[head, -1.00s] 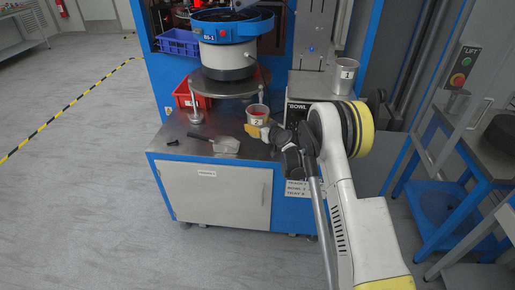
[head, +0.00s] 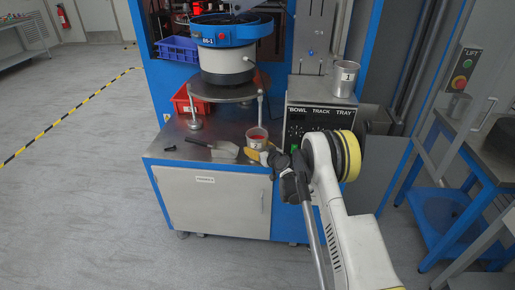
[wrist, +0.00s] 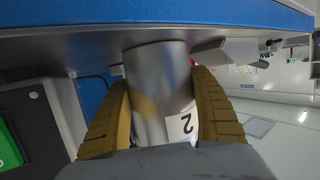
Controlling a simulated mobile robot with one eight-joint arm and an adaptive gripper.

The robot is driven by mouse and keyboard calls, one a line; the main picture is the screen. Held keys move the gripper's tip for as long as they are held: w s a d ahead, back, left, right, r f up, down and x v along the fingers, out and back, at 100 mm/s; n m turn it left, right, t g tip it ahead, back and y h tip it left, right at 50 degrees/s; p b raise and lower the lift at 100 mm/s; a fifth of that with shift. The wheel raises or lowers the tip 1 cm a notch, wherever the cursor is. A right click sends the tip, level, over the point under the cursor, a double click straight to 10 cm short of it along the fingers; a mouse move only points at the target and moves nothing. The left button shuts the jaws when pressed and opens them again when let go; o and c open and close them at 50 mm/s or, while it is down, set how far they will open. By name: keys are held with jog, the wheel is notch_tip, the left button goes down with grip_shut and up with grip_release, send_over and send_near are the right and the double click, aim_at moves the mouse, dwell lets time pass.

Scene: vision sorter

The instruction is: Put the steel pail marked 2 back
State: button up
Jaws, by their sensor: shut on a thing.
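The steel pail marked 2 (head: 257,138) is at the right part of the steel bench top in the head view, with something red inside. My gripper (head: 268,155) reaches it from the front right. In the wrist view, the pail (wrist: 160,95) stands between my two yellow fingers, which are shut on its sides. Its label 2 shows upside down. The pail's far end is close to the bench's grey surface. I cannot tell whether it touches it. My gripper and arm hide part of the bench front.
Behind are a round-plate stand (head: 225,88) and a red bin (head: 187,102). A pail marked 1 (head: 346,76) stands on the control box (head: 313,120) at right.

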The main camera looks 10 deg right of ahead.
jog(key=o, duration=1.4)
jog(key=shift+c, duration=0.2)
jog(key=shift+r, duration=0.1)
jog(key=shift+s+d+r, duration=0.1)
jog(key=shift+s+r, duration=0.1)
jog(key=shift+s, duration=0.05)
jog(key=p+v, duration=0.4)
jog(key=v, duration=0.7)
jog(key=s+a+r+g, duration=0.25)
jog(key=s+r, duration=0.45)
jog(key=r, duration=0.4)
jog(key=s+a+r+g, duration=0.1)
jog(key=s+a+r, duration=0.2)
jog(key=s+r, duration=0.55)
jog(key=s+d+r+m+g+h, duration=0.1)
jog(key=s+r+g+h, duration=0.1)
jog(key=s, duration=1.2)
jog(key=s+d+r+m+g+h, duration=0.1)
jog(key=s+r+m, duration=0.1)
jog(key=s, duration=1.2)
jog(key=shift+d+g+h, duration=0.2)
jog(key=shift+g+h, duration=0.15)
jog(key=shift+h, duration=0.05)
